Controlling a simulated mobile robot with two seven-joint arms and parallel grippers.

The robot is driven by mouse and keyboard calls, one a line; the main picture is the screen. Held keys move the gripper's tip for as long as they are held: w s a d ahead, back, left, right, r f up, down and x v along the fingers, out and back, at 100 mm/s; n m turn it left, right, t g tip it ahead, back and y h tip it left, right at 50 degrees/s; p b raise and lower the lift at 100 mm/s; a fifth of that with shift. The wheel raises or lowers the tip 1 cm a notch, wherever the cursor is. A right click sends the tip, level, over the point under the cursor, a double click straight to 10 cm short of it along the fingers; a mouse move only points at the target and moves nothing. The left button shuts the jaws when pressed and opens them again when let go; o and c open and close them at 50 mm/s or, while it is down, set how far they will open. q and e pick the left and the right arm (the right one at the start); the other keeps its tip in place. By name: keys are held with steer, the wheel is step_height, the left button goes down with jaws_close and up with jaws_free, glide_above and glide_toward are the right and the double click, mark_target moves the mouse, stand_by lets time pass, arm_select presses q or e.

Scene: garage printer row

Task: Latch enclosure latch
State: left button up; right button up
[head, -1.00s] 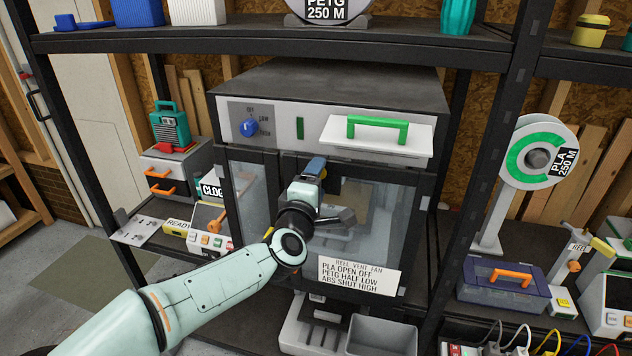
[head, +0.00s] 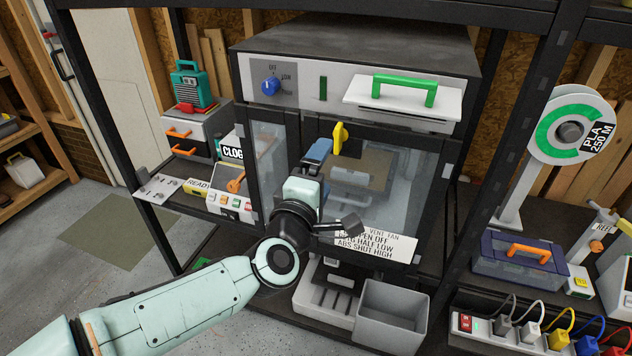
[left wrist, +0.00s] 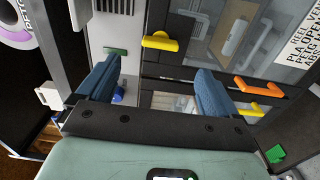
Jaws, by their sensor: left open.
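The enclosure (head: 350,50) is a dark box with a glass door (head: 412,190). A small yellow latch (head: 340,138) stands upright near the top left of the door. It also shows in the left wrist view (left wrist: 160,42), between and beyond the fingers. My left gripper (head: 317,152) is open and empty, its blue fingers just left of and below the latch, apparently apart from it. The left wrist view shows both fingers spread (left wrist: 155,78). That view also shows an orange handle (left wrist: 258,87) and a second yellow piece (left wrist: 262,112), both hidden in the head view. My right gripper is out of view.
A blue knob (head: 271,85) and green handle (head: 404,88) sit above the door. A grey bin (head: 390,312) stands below. A filament reel (head: 570,130) is at right.

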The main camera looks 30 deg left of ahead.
arm_select(q)
steer(key=v, duration=0.3)
stand_by(0.5)
steer(key=w+d+f+m+g+h+p, duration=0.1)
steer(key=w+f+m+g+h+p, duration=0.15)
steer(key=f, duration=0.95)
steer(key=w+d+f+m+g+h+p, duration=0.1)
steer(key=w+f+m+g+p, duration=0.2)
steer(key=f, duration=0.8)
steer(key=s+d+f+m+g+h+p, duration=0.1)
steer(key=s+d+f+m+g, duration=0.2)
steer(key=f, duration=0.6)
steer(key=s+d+f+m+g+h, duration=0.15)
steer(key=s+f, duration=0.25)
steer(key=f, duration=0.4)
steer(key=s+d+f+m+g+p, duration=0.1)
steer(key=s+d+f+m+g, duration=0.1)
steer(key=s+f, duration=0.2)
steer(key=s+d+f+m+g+h+p, duration=0.1)
steer(key=s+f, duration=0.4)
steer(key=s, duration=0.6)
steer(key=s+d+f+m+g+h+p, duration=0.1)
steer(key=s+d+f+m+g+p, duration=0.1)
steer(key=s, duration=0.6)
step_height(320, 180, down, 3)
steer(key=d+m+g, duration=0.1)
steer(key=d+g, duration=0.1)
steer(key=g, duration=0.1)
steer(key=shift+r+m, duration=0.25)
steer(key=shift+m, duration=0.05)
